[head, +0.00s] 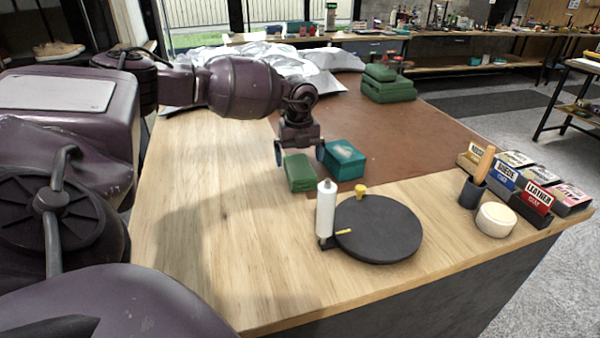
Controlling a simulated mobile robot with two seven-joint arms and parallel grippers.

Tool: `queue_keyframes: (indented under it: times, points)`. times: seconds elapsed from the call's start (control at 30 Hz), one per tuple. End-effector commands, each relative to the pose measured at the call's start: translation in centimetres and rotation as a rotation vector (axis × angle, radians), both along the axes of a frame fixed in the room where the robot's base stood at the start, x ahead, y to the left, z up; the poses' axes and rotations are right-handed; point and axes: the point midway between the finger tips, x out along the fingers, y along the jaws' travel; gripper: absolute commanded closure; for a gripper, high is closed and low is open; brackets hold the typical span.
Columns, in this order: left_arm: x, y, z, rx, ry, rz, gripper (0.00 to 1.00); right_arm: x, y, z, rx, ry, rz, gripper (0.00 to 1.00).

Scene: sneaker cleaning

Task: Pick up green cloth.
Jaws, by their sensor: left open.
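A small green folded cloth (301,175) lies on the wooden table, at the left edge of the brown mat. My left gripper (299,153) points down just above it, open, with one finger to each side of the cloth's far end. The cloth appears to lie flat on the surface, not lifted. Whether the fingers touch it cannot be told. My right gripper does not show.
A teal box (344,160) sits close to the right finger. Green folded stacks (388,90) lie farther back. Labelled boxes (531,197) stand at right. The table's left part is clear.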

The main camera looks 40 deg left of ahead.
Motion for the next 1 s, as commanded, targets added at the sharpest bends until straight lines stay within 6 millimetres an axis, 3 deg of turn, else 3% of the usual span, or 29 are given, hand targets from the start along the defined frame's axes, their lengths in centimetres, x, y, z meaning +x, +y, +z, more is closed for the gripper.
queue_keyframes:
  times: [0.23, 0.53, 0.87, 1.0]
  points:
    - [0.1, 0.2, -3.7, 0.0, 0.005, -0.001, 0.0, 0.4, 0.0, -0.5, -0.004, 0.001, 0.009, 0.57]
    - [0.1, 0.2, -4.1, 0.0, 0.001, 0.0, 0.0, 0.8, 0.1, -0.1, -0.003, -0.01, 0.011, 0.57]
    - [0.1, 0.2, -4.1, 0.0, 0.001, -0.001, 0.51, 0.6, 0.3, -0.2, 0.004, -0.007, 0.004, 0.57]
    - [0.1, 0.2, -4.1, 0.0, 0.001, -0.001, 0.51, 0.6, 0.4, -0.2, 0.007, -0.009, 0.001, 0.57]
